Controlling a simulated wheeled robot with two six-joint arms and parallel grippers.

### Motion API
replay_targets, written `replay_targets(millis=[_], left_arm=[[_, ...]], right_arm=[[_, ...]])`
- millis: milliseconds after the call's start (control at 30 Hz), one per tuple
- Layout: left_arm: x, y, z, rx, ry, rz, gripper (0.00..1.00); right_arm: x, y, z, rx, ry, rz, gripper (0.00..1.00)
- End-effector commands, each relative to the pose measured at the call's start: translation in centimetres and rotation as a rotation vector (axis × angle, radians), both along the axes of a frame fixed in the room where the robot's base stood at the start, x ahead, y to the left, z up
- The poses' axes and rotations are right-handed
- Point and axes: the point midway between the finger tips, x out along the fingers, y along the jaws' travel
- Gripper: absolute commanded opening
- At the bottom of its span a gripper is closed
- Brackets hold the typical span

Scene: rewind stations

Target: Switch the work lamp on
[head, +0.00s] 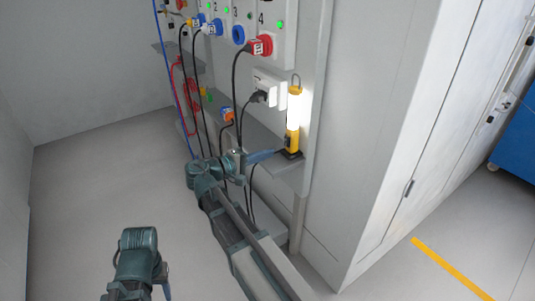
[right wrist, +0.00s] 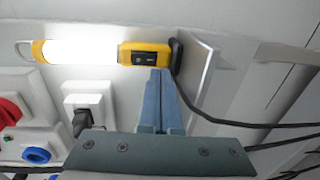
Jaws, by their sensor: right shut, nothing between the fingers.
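The work lamp (head: 293,112) stands upright on a grey shelf, with a yellow body, a hook on top and a tube that glows bright white. In the right wrist view the lamp (right wrist: 98,52) lies sideways, its tube bright, with a dark panel (right wrist: 143,57) on its yellow lower part. My right gripper (head: 278,152) is shut and empty, its blue fingertips (right wrist: 160,74) close by the lamp's lower body; I cannot tell whether they touch it. My left arm is at the lower left, its gripper mostly cut off by the frame edge.
The shelf (head: 290,176) runs under the socket panel (head: 280,37). A white socket (head: 270,84) with a black plug is left of the lamp. Red (head: 262,46) and blue (head: 238,35) connectors and hanging black cables are nearby. A grey cabinet (head: 375,120) stands to the right.

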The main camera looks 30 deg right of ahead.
Motion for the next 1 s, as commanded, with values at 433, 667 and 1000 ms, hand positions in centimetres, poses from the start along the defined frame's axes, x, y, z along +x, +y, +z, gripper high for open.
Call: replay_targets(millis=[433,667,1000], left_arm=[[0.0,0.0,-0.8,0.000,0.000,0.002,0.50],[0.0,0.0,-1.1,0.000,0.000,0.002,0.50],[0.0,0.0,-1.1,0.000,0.000,0.003,0.50]], right_arm=[[-0.3,5.8,-0.8,0.000,0.000,0.004,0.00],[-0.6,8.6,-1.1,-0.001,0.001,0.002,0.00],[-0.7,9.3,-1.2,-0.001,0.000,0.001,0.00]])
